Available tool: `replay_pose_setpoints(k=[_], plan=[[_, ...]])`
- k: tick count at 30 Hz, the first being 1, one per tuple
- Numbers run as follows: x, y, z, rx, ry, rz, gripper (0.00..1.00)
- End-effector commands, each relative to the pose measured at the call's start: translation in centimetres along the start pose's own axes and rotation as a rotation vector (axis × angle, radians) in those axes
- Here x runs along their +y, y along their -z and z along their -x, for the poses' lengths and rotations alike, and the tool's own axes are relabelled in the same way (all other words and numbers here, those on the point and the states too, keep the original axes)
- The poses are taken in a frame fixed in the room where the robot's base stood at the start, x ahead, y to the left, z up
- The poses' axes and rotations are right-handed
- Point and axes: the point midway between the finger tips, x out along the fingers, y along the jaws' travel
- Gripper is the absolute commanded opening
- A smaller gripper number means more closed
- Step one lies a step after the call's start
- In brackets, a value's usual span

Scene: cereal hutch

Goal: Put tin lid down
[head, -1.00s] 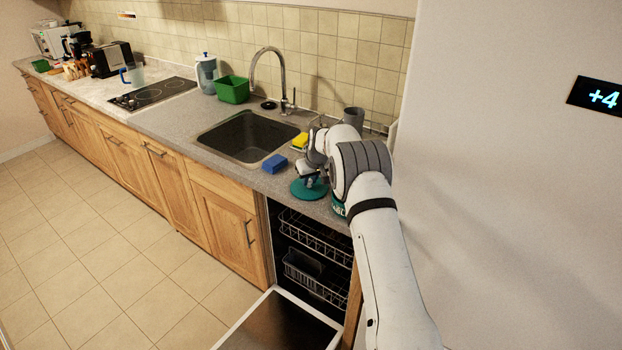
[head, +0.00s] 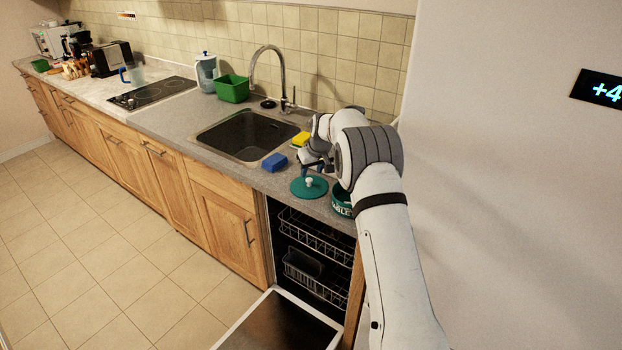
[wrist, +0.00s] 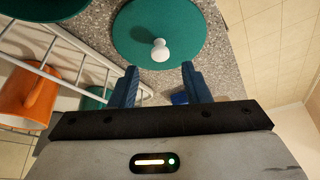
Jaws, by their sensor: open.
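The tin lid (head: 309,188) is a teal disc with a white knob, lying flat on the counter to the left of the teal tin (head: 342,202). In the wrist view the lid (wrist: 150,25) lies ahead of my gripper, its knob apart from the fingertips. My gripper (wrist: 160,72) is open and empty, with its blue fingers spread. In the head view my gripper (head: 318,168) is just behind the lid, partly hidden by my wrist. The tin is partly covered by my arm in the head view.
A blue sponge (head: 275,162) lies left of the lid, and a yellow sponge (head: 300,138) lies behind. The sink (head: 245,137) is further left. Below the counter the dishwasher stands open, with its racks (head: 315,275) inside and its door (head: 278,325) lowered.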

Motion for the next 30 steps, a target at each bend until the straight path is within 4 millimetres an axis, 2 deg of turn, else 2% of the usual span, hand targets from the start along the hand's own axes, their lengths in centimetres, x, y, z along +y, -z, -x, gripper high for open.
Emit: replay_pose_setpoints(k=[6, 14, 17, 20, 23, 27, 30], plan=[[0.0, -0.1, 4.3, 0.001, -0.001, 0.000, 0.43], [0.0, -0.1, 7.3, 0.000, -0.001, -0.002, 0.43], [-0.2, -0.7, 9.2, -0.002, -0.004, -0.011, 0.43], [-0.7, -2.1, 12.4, -0.008, -0.010, -0.031, 0.43], [-1.4, -4.7, 16.6, -0.017, -0.021, -0.059, 0.43], [-2.7, -9.2, 21.9, -0.031, -0.035, -0.104, 0.43], [-3.8, -13.0, 25.2, -0.041, -0.047, -0.135, 0.43]])
